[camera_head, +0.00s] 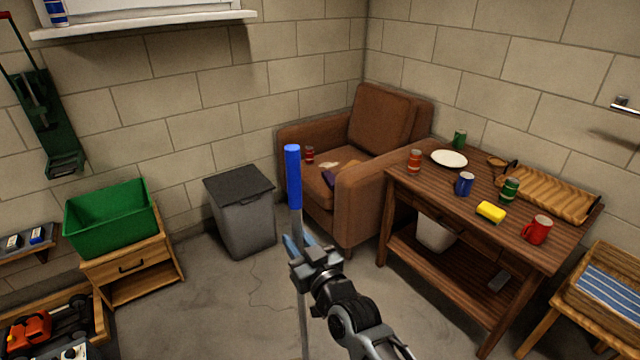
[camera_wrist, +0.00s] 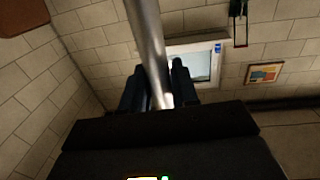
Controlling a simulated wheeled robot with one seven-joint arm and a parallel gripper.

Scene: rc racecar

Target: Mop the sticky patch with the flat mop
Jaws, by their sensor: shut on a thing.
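The flat mop shows as an upright pole with a blue grip (camera_head: 293,178) at its top and a grey shaft (camera_head: 303,318) below. My gripper (camera_head: 300,248) is shut around the shaft below the blue grip. In the wrist view the silver shaft (camera_wrist: 147,42) runs between the two dark fingers of my gripper (camera_wrist: 158,90). The mop's head is out of view below the picture. I cannot make out the sticky patch on the grey floor (camera_head: 205,295) in view.
A grey lidded bin (camera_head: 243,224) and a brown armchair (camera_head: 357,205) stand behind the pole. A wooden table (camera_head: 425,192) with cups, cans and a plate (camera_head: 449,159) is at right. A small wooden cabinet (camera_head: 133,268) holds a green crate (camera_head: 110,222) at left. Floor between is clear.

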